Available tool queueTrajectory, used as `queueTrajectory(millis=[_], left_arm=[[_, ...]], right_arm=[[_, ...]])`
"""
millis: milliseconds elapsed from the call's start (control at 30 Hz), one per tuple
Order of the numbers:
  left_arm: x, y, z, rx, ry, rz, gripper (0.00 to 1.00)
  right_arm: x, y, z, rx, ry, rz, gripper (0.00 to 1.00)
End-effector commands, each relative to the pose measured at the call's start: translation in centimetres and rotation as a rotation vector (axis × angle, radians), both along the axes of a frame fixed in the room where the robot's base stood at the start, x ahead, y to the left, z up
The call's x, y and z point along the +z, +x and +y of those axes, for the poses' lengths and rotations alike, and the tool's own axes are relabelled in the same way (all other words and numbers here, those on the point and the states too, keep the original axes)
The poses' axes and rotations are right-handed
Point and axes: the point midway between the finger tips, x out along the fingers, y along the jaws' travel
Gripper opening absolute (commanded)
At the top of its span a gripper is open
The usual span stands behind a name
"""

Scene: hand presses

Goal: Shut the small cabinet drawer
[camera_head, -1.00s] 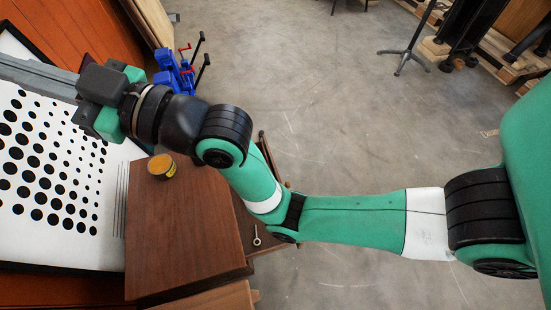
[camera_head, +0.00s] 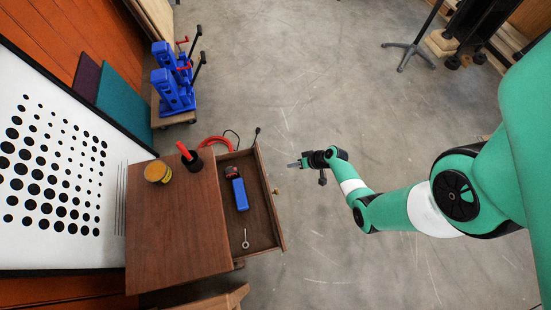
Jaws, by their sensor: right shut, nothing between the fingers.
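The small wooden cabinet (camera_head: 165,225) stands beside the white dotted board. Its drawer (camera_head: 264,224) is pulled out to the right, with its inside showing. A blue-bodied tool (camera_head: 240,194) and a small grey ring-ended piece (camera_head: 245,238) lie in the drawer. My right gripper (camera_head: 294,165) is shut and empty, a little to the right of the drawer's far front corner, apart from it in the picture. A small dark knob (camera_head: 276,191) shows on the drawer front. My left gripper is out of view.
A yellow tin (camera_head: 157,172) and a red-handled tool (camera_head: 188,155) stand on the cabinet top. Blue presses (camera_head: 172,90) stand at the back. The floor right of the drawer is clear.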

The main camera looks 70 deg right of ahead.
Motion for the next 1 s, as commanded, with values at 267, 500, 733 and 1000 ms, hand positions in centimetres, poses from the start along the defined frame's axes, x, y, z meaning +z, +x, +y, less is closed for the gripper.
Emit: queueTrajectory(millis=[267,500,733,1000], left_arm=[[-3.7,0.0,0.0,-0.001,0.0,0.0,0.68],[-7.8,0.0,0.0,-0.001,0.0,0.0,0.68],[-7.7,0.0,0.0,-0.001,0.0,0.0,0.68],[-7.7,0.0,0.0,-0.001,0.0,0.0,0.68]], right_arm=[[-4.1,2.5,-0.3,0.006,-0.002,0.0,0.0],[-8.3,5.7,-0.8,0.006,-0.002,0.0,0.0],[-7.9,8.6,0.8,0.006,-0.004,0.001,0.0],[-7.8,9.4,1.2,0.0,-0.003,0.0,0.0]])
